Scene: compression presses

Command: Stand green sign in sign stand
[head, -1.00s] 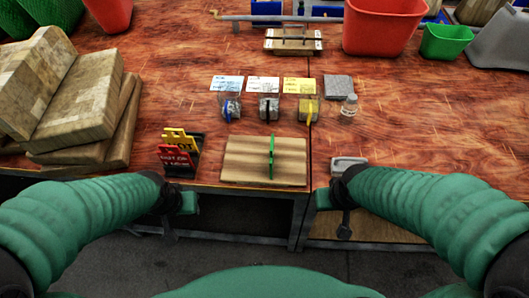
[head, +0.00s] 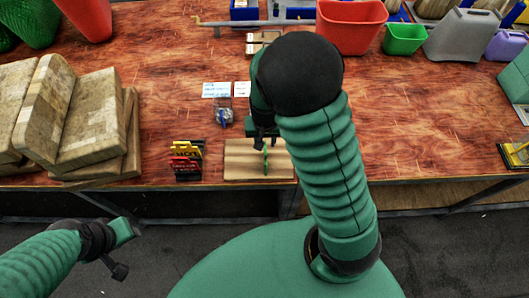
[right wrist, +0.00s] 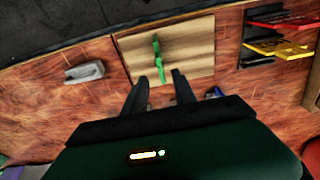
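The green sign (head: 265,160) is seen nearly edge-on as a thin green strip on the light wooden board (head: 238,166). It also shows in the right wrist view (right wrist: 157,47). The black sign stand (head: 187,175) is left of the board and holds a yellow and a red sign. In the right wrist view the stand (right wrist: 246,55) is at the upper right. My right gripper (right wrist: 160,83) is open, its two fingers apart and pointing toward the green sign's near end. In the head view the right gripper (head: 265,138) is over the board's far part, partly hidden. My left gripper (head: 121,248) is off the table's front edge, its fingers unclear.
Stacked wooden blocks (head: 75,125) stand left of the stand. A small grey object (right wrist: 85,72) lies beside the board in the wrist view. Red (head: 350,25) and green (head: 404,39) bins stand at the back. Bare tabletop (head: 430,120) is clear on the right.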

